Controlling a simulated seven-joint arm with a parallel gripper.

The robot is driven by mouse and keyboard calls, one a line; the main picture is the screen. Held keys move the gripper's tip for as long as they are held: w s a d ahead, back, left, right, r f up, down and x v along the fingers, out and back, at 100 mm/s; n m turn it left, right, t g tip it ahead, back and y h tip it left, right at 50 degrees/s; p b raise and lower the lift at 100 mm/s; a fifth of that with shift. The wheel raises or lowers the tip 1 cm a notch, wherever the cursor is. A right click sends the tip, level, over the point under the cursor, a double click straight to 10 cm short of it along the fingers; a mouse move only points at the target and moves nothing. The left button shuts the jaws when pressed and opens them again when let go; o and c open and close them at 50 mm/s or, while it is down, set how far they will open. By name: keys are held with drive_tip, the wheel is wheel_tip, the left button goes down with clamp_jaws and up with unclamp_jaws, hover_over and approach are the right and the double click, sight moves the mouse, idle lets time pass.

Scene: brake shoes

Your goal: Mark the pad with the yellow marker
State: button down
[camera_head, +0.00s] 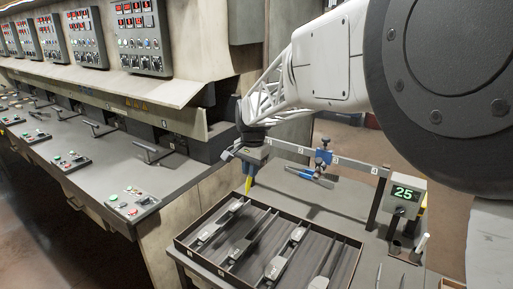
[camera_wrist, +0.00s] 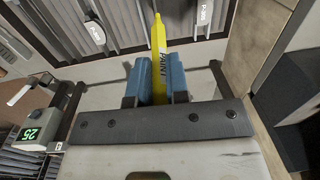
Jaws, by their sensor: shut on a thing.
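My gripper (camera_head: 249,160) is shut on the yellow marker (camera_head: 248,182) and holds it pointing down over the back left part of the dark tray (camera_head: 187,247). In the wrist view, the marker (camera_wrist: 158,65) with its printed side sits between the blue fingers of my gripper (camera_wrist: 158,78). Grey pads with pale labels lie in the tray's compartments, among them a left pad (camera_head: 209,232) and a right pad (camera_head: 297,236). A small yellowish spot shows near the left pad's upper end; I cannot tell what it is. Contact between the marker and a pad cannot be told.
A rail with a blue clamp (camera_head: 323,158) runs behind the tray. Control consoles (camera_head: 90,150) line the left.

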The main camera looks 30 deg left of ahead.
drive_tip(key=s+d+f+m, duration=0.3)
drive_tip(key=s+f, duration=0.4)
drive_tip(key=s, duration=0.4)
drive_tip(key=shift+d+f+m, duration=0.15)
drive_tip(key=shift+m, duration=0.25)
drive_tip(key=shift+f, duration=0.2)
drive_tip(key=shift+f, duration=2.9)
wheel_tip(320, 180, up, 7)
drive_tip(key=shift+s, duration=0.15)
drive_tip(key=shift+f, duration=0.15)
